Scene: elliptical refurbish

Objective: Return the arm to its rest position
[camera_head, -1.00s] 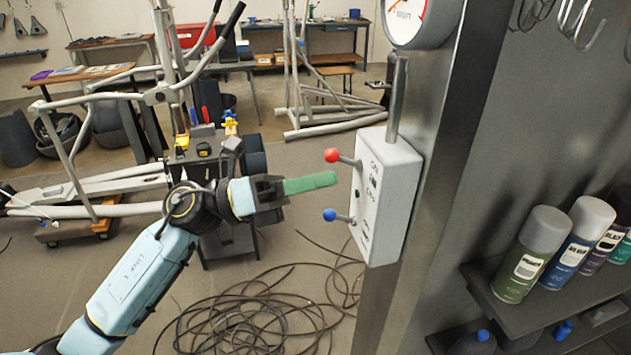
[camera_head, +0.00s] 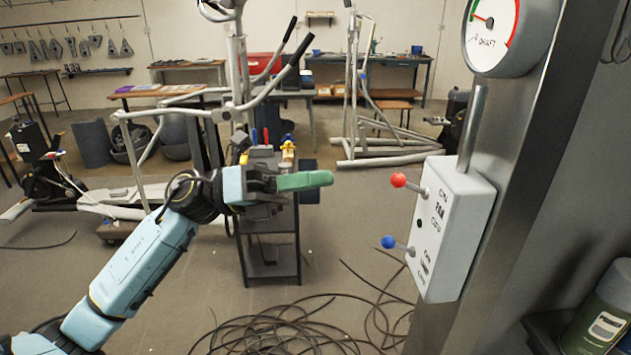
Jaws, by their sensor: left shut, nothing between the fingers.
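My left arm (camera_head: 130,270) reaches in from the lower left, with light blue links and a black wrist. My left gripper (camera_head: 305,181) has green fingers, shut together with nothing between them. It points right, in open air, with a visible gap to the control box. The white control box (camera_head: 450,228) is on a metal post at the right, with a red-knobbed lever (camera_head: 398,180) and a blue-knobbed lever (camera_head: 388,242). My right gripper is not in view.
A metal post (camera_head: 520,170) with a round gauge (camera_head: 492,32) stands at the right. A dark cart (camera_head: 270,262) with tools is behind my gripper. Black cable (camera_head: 290,330) lies coiled on the floor. A green spray can (camera_head: 603,310) is at lower right.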

